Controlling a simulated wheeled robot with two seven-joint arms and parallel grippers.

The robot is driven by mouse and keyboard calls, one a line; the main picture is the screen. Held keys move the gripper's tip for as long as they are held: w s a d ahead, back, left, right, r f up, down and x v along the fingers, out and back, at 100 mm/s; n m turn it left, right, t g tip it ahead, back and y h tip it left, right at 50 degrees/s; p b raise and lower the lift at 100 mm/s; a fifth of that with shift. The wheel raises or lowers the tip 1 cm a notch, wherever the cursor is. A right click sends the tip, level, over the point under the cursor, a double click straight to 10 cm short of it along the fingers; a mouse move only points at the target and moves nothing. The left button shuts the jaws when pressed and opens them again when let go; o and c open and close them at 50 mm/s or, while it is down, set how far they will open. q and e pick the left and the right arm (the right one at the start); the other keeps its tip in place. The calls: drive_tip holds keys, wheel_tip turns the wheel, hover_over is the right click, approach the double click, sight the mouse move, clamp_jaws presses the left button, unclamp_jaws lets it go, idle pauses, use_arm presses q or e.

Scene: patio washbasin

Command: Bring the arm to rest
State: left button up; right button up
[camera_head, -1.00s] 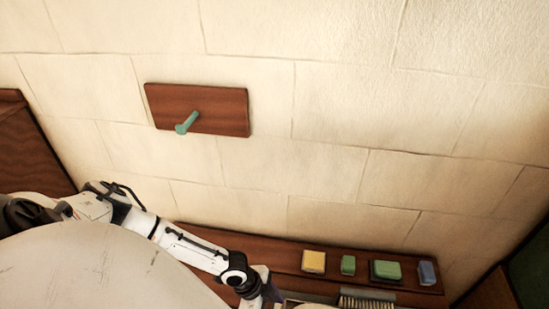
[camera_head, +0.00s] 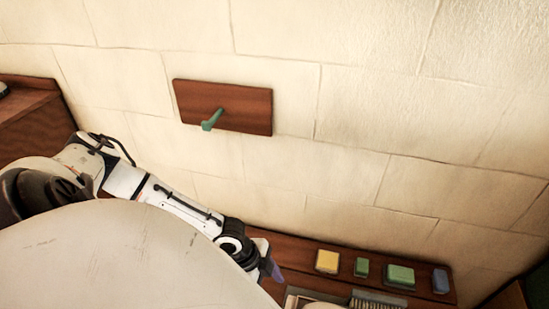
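My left arm comes in from the left and reaches down toward the wooden shelf along the wall. Its gripper (camera_head: 271,268) is at the arm's far end, by the shelf's left part. A dark purple tip shows there; whether the fingers are apart or hold anything cannot be made out. The large pale rounded shape at lower left hides part of the arm. My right gripper is not in view.
The wooden shelf (camera_head: 300,250) holds a yellow block (camera_head: 327,261), two green blocks (camera_head: 361,267) (camera_head: 399,275) and a blue block (camera_head: 440,281). A brush (camera_head: 377,301) lies in front. A wooden plaque (camera_head: 245,105) with a green peg (camera_head: 211,120) is on the wall.

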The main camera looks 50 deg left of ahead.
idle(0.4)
use_arm(q)
drive_tip(key=w+d+r+n+t+h, duration=0.1)
drive_tip(key=d+r+n+t+h, duration=0.1)
drive_tip(key=d, duration=0.9)
drive_tip(key=d+r+n+t+h, duration=0.1)
drive_tip(key=d+r+n+t, duration=0.15)
drive_tip(key=d, duration=0.85)
drive_tip(key=s+a+f+n+t+y, duration=0.1)
drive_tip(key=a+n+y, duration=0.3)
drive_tip(key=a, duration=0.4)
drive_tip(key=shift+s+a+f+t, duration=0.25)
drive_tip(key=shift+s+f+t, duration=0.1)
drive_tip(key=shift+s+f, duration=0.5)
drive_tip(key=shift+n, duration=0.25)
